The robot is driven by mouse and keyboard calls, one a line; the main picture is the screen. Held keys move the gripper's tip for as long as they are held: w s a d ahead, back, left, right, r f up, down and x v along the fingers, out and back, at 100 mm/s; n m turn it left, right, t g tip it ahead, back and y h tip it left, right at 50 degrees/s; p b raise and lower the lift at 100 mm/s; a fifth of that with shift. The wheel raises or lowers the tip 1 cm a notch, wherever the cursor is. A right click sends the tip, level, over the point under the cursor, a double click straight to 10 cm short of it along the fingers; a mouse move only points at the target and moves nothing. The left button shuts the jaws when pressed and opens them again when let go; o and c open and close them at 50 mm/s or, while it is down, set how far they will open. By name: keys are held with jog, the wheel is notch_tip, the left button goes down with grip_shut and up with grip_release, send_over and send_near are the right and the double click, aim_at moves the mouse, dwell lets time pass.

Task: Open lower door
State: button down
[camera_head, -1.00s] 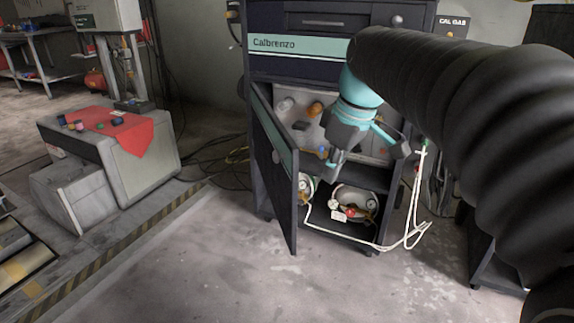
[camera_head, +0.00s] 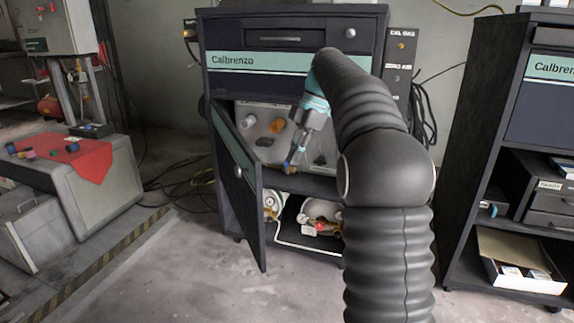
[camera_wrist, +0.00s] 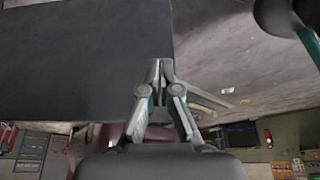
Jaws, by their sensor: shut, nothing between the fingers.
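My gripper (camera_head: 289,165) is in front of the opening, to the right of the door's free edge in the head view. In the wrist view my gripper (camera_wrist: 160,68) is shut and empty. A dark flat panel (camera_wrist: 85,60), probably the door, fills the upper left there, its edge beside the fingertips. I cannot tell whether they touch it.
Inside the compartment are gauges and round fittings (camera_head: 318,214), with a white hose (camera_head: 300,245) at the bottom. A second dark cabinet (camera_head: 480,150) stands at right with an open box (camera_head: 520,270). A grey bench (camera_head: 95,195) stands left. The floor (camera_head: 190,275) before the door is clear.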

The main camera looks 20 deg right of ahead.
jog(key=a+f+b, duration=0.2)
jog(key=a+f, duration=0.5)
jog(key=shift+s+f, duration=0.3)
jog(key=shift+s, duration=0.1)
